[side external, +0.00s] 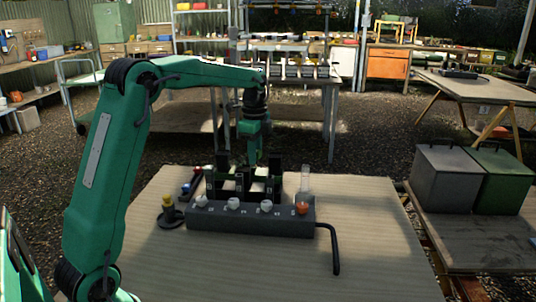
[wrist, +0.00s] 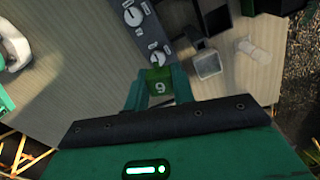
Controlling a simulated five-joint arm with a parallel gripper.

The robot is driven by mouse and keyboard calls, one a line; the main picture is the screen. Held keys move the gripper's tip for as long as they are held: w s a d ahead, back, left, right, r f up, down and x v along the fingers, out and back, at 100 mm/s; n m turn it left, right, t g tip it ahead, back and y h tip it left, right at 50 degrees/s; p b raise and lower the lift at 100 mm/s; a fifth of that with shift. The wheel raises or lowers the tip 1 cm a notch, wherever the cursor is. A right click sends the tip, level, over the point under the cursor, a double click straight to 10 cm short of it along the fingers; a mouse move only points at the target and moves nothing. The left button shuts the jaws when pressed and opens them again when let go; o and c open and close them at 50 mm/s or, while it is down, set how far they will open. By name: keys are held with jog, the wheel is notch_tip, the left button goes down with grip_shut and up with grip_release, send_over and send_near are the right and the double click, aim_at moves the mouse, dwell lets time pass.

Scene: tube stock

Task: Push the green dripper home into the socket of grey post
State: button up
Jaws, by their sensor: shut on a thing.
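In the wrist view my gripper (wrist: 156,90) is shut on a small green block with a pale number on its face, which I take as the green dripper (wrist: 158,76). A grey, open-topped square piece (wrist: 207,64) stands just right of it, apart from it; it may be the grey post, but I cannot tell for sure. In the side view my gripper (side external: 252,160) points down behind the grey bar, among dark upright blocks. The dripper's lower end and any contact with a socket are hidden there.
A grey bar (side external: 240,221) with several white knobs and an orange knob (side external: 302,208) lies in front. A black bent hose (side external: 335,250) leaves its right end. A clear tube (side external: 304,181) stands behind. A black round stand (side external: 170,217) is left. The front tabletop is clear.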

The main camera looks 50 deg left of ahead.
jog(key=shift+w+a+f+m, duration=0.1)
jog(key=shift+a+f+m, duration=0.7)
jog(key=shift+a+m, duration=1.3)
jog(key=shift+w+a+f+m, duration=0.1)
jog(key=shift+a+f+m, duration=0.9)
jog(key=shift+m, duration=1.9)
jog(key=shift+w+a+f+m, duration=0.1)
jog(key=shift+a+f+m, duration=0.5)
jog(key=shift+a+m, duration=1.55)
jog(key=shift+d+f+m, duration=0.35)
jog(key=shift+d, duration=0.05)
jog(key=shift+f, duration=2.05)
jog(key=shift+f, duration=0.3)
jog(key=o, duration=1)
jog(key=shift+o, duration=0.2)
jog(key=shift+r, duration=0.1)
